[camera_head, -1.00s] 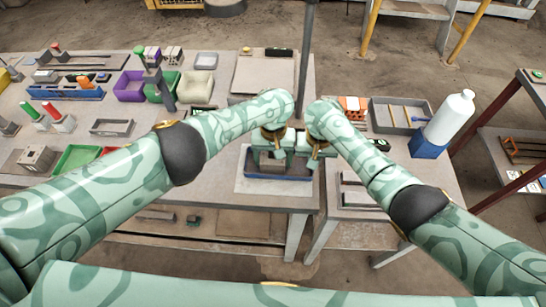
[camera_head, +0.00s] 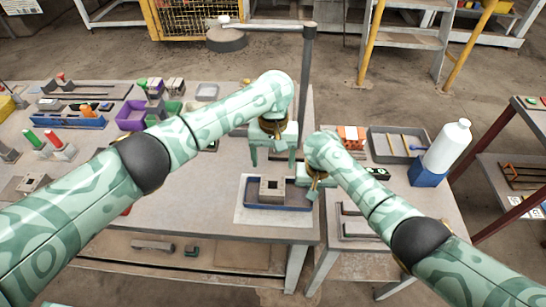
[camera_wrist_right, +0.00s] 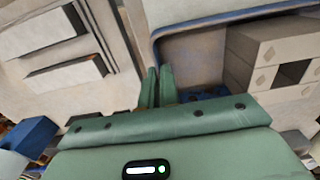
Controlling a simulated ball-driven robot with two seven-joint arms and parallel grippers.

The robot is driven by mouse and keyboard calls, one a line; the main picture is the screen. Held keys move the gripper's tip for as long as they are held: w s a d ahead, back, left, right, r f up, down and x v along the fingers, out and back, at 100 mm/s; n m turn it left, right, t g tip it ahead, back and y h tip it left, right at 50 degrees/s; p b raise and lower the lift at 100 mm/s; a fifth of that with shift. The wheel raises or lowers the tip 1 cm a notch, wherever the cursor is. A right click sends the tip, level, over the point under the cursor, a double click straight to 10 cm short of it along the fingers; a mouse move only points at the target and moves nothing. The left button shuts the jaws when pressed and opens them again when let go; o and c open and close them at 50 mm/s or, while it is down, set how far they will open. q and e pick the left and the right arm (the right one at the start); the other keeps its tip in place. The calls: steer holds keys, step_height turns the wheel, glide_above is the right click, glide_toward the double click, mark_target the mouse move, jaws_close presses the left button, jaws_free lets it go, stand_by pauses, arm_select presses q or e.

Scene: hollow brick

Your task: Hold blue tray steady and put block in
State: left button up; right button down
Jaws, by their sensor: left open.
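The blue tray (camera_head: 262,207) lies on a pale mat near the table's front edge. The grey hollow block (camera_head: 271,187) sits inside it, its square hole facing up. In the right wrist view the block (camera_wrist_right: 265,50) stands within the tray, whose rim (camera_wrist_right: 215,20) runs along the top. My left gripper (camera_head: 273,159) is above and behind the block, open and empty, fingers pointing down. My right gripper (camera_head: 308,190) is at the tray's right end. In the right wrist view its fingers (camera_wrist_right: 158,88) are close together on the tray's side wall.
A white bottle (camera_head: 449,145) on a blue base and a grey tray (camera_head: 385,140) stand at the right. A dark post (camera_head: 306,75) rises behind the grippers. Bins and tools, including a purple bin (camera_head: 131,116), fill the table's left. The table left of the mat is mostly clear.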

steer(key=c, duration=1.6)
jaws_free()
steer(key=shift+o, duration=0.2)
